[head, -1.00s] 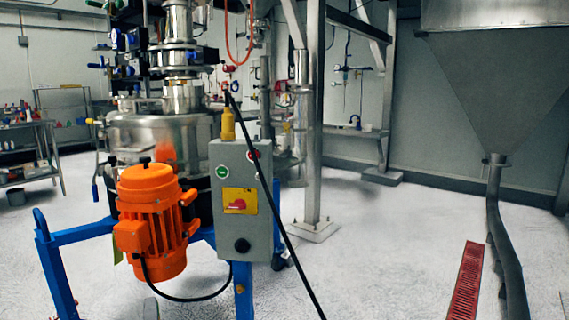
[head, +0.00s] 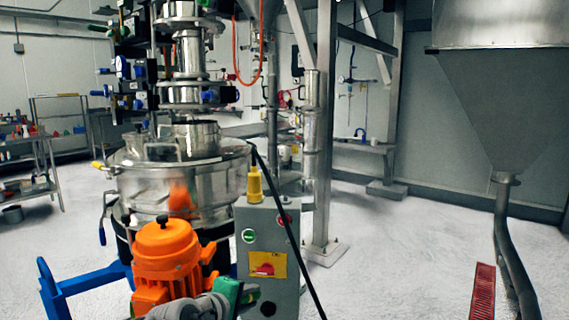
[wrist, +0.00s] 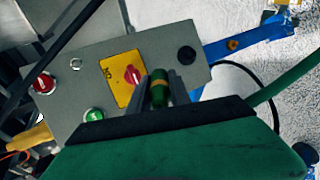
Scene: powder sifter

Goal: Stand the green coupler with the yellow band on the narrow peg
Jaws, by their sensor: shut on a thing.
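The green coupler (wrist: 159,95) with a yellow-orange band around its middle is between the two dark fingers of my gripper (wrist: 158,80) in the wrist view. The gripper is shut on it, and the coupler's lower part is partly hidden by the gripper. I cannot make out the narrow peg in either view.
The grey control box (head: 284,232), with buttons and a red switch on yellow, stands close behind my gripper. An orange motor (head: 165,258) is to its left, below a steel sifter (head: 150,184). A blue frame (head: 85,282) stands at lower left. Open floor (head: 395,260) lies to the right.

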